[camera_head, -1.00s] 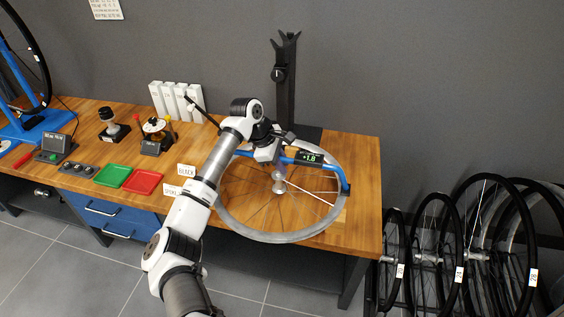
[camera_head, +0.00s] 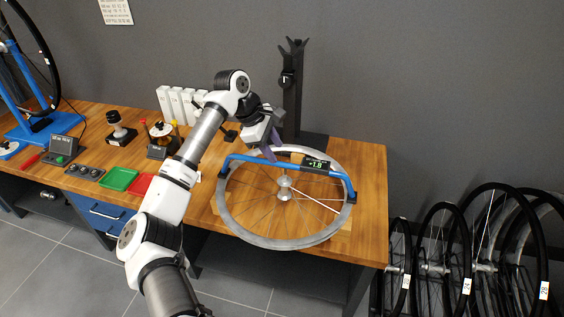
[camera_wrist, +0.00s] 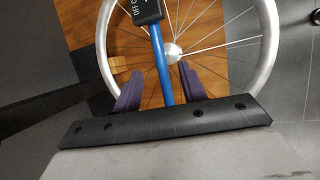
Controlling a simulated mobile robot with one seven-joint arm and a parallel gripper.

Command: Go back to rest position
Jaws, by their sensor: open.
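My gripper (camera_head: 272,146) is open and empty, raised over the back of the workbench. Its two purple fingers (camera_wrist: 158,88) are apart in the wrist view. Below it a blue gauge bar (camera_head: 252,161) with a dark display (camera_head: 315,163) reading +1.8 lies across a bare silver wheel rim (camera_head: 287,245) with spokes and a hub (camera_head: 284,181). In the wrist view the blue bar (camera_wrist: 161,62) shows between the fingers but farther away, with its dark box (camera_wrist: 147,10) at the top. The fingers look apart from the bar.
A black stand (camera_head: 293,90) rises at the bench's back, just right of my gripper. White boxes (camera_head: 176,103), a green tray (camera_head: 119,178) and a partly covered red tray (camera_head: 141,186) are left of my arm. Several wheels (camera_head: 440,260) stand at the right. The bench's right end (camera_head: 370,190) is clear.

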